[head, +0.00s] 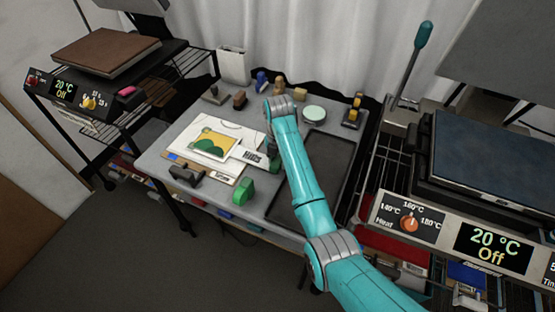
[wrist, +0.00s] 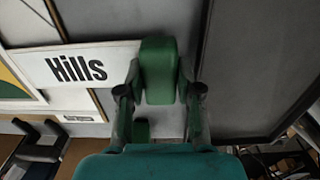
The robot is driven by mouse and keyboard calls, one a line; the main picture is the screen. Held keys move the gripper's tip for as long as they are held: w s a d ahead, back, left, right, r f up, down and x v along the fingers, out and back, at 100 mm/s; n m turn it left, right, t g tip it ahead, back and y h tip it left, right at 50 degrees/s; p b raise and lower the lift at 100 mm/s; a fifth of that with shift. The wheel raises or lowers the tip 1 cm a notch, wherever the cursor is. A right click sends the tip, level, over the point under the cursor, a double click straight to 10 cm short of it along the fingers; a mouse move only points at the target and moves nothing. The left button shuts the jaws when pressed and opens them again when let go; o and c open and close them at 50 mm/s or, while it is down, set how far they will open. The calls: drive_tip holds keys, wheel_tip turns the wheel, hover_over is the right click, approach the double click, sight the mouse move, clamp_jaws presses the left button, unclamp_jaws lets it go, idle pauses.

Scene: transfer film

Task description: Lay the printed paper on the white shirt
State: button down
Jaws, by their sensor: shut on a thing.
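The printed paper (head: 212,141) bears a yellow and green picture and a white strip reading "Hills" (wrist: 82,67). It appears over a larger white sheet-like thing (head: 230,126) on the grey table, which may be the white shirt; much of it is covered. A green block (wrist: 159,68) is at the right end of the strip, and it also shows beside my arm in the head view (head: 273,160). My gripper (wrist: 160,92) is shut on this green block. In the head view my arm hides most of the gripper. I cannot tell whether the paper touches the surface below.
A loose green block (head: 243,190) and a dark-handled tool (head: 186,176) are near the table's front. A dark tray (head: 312,180) is right of my gripper. Several small tools line the back. Heat presses stand at left (head: 100,65) and right (head: 480,180).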

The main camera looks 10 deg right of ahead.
drive_tip(key=shift+f, duration=0.3)
drive_tip(key=c, duration=0.7)
unclamp_jaws()
wheel_tip(320, 180, up, 7)
drive_tip(key=shift+r, duration=0.25)
